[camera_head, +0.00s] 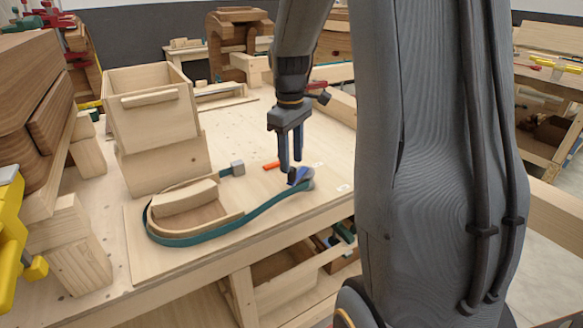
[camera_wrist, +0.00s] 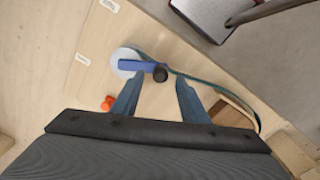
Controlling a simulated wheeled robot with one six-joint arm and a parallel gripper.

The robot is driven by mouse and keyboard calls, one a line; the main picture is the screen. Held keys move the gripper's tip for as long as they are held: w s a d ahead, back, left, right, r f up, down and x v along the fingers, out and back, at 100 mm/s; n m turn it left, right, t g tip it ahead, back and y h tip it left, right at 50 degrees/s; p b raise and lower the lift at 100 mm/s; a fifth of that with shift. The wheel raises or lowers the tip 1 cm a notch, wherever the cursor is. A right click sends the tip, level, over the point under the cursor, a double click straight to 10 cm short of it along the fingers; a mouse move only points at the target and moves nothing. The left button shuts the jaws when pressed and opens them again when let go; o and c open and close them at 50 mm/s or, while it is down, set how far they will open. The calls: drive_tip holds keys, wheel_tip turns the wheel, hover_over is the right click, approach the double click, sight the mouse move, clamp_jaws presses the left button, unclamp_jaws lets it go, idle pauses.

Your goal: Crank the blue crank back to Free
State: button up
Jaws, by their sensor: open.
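The blue crank (camera_head: 294,178) sits on the wooden board at the right end of a teal strap. In the wrist view the blue crank arm (camera_wrist: 135,65) lies across a pale round disc (camera_wrist: 122,57), with a black knob (camera_wrist: 160,73) at its right end. My gripper (camera_head: 291,168) points down just above the crank. In the wrist view my gripper (camera_wrist: 159,82) is open, its two fingers apart, with the black knob showing between and just beyond the fingertips. I cannot tell whether a finger touches it. Two small white labels (camera_wrist: 82,59) (camera_wrist: 110,5) lie near the disc; their text is unreadable.
The teal strap (camera_head: 235,226) loops around a curved wooden form (camera_head: 188,205) on the board. An orange piece (camera_head: 271,166) lies beside the crank. Wooden boxes (camera_head: 150,105) stand at the left, and yellow clamps (camera_head: 12,225) at the far left. My arm blocks the right side.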

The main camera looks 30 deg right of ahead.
sight(291, 167)
drive_tip(key=shift+f+p, duration=0.5)
drive_tip(key=shift+f, duration=1.7)
clamp_jaws()
